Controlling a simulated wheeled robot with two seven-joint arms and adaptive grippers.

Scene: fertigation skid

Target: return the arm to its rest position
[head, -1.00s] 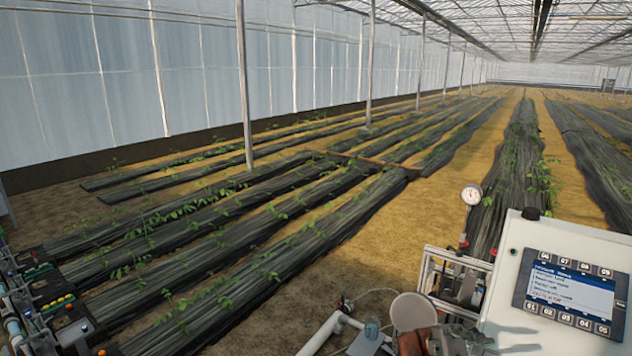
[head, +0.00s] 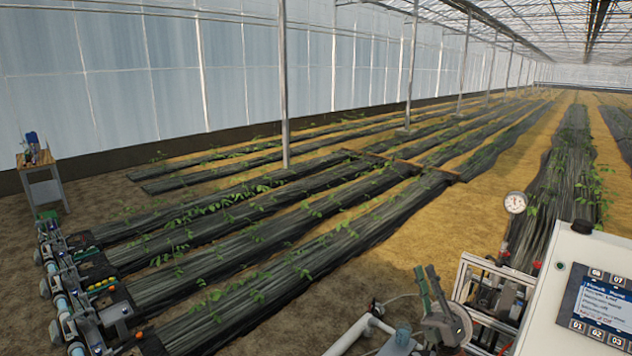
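My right gripper (head: 428,272) shows at the lower middle right of the head view, with its fingers pointing up. Its two fingers appear close together from this angle, and I cannot tell whether they are open or shut. I see no object between them. It shows in front of the pipework and to the left of the white control box (head: 560,300). My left gripper is not in view.
The control box carries a display panel (head: 600,303). A round gauge (head: 515,202) stands behind a metal frame (head: 484,272). White pipe (head: 352,328) runs below. A manifold (head: 62,290) lies at left, near a small table (head: 43,188). Planted rows fill the ground beyond.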

